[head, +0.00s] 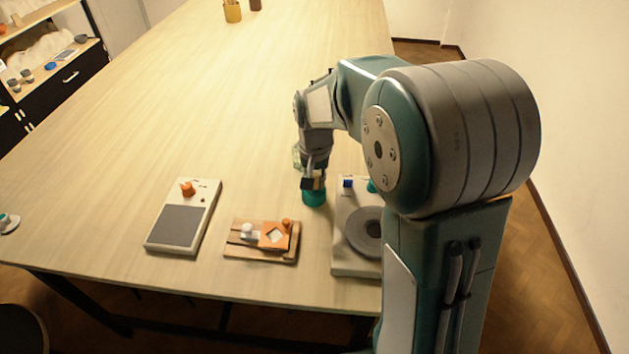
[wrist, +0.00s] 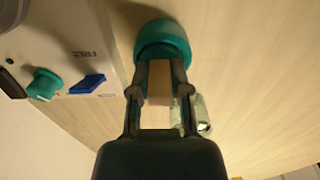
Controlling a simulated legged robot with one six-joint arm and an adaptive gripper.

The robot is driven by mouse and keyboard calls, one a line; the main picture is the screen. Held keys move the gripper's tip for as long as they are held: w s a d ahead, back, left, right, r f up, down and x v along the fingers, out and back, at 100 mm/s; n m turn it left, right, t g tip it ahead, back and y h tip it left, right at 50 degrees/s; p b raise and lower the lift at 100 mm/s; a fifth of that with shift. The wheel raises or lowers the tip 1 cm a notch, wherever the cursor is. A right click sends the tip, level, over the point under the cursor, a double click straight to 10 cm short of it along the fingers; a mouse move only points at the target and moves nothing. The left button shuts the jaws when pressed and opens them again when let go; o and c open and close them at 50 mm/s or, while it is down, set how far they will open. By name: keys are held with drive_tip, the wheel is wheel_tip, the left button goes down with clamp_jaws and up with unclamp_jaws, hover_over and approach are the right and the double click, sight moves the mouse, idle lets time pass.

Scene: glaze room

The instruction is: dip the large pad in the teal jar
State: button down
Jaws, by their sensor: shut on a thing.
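The teal jar (head: 314,198) stands on the table, left of the white device with the round plate. My gripper (head: 312,182) is directly above it, pointing down, with its fingertips close to the rim. In the wrist view my gripper (wrist: 160,80) is shut on a tan block, which I take to be the large pad (wrist: 159,88). The teal jar (wrist: 163,42) shows just beyond the fingertips. The pad's lower end is hidden, so I cannot tell whether it is inside the jar.
The white device (head: 350,258) is close on the right, with a blue switch (wrist: 87,84) and teal knob (wrist: 43,84). A wooden tray (head: 236,254) holds white and orange pieces. A grey-plated device (head: 180,226) lies left. A clear glass object (wrist: 203,112) stands near my gripper.

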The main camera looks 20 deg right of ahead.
drive_tip(key=shift+f, duration=0.35)
drive_tip(key=shift+w+r, duration=0.2)
drive_tip(key=shift+r, duration=2.95)
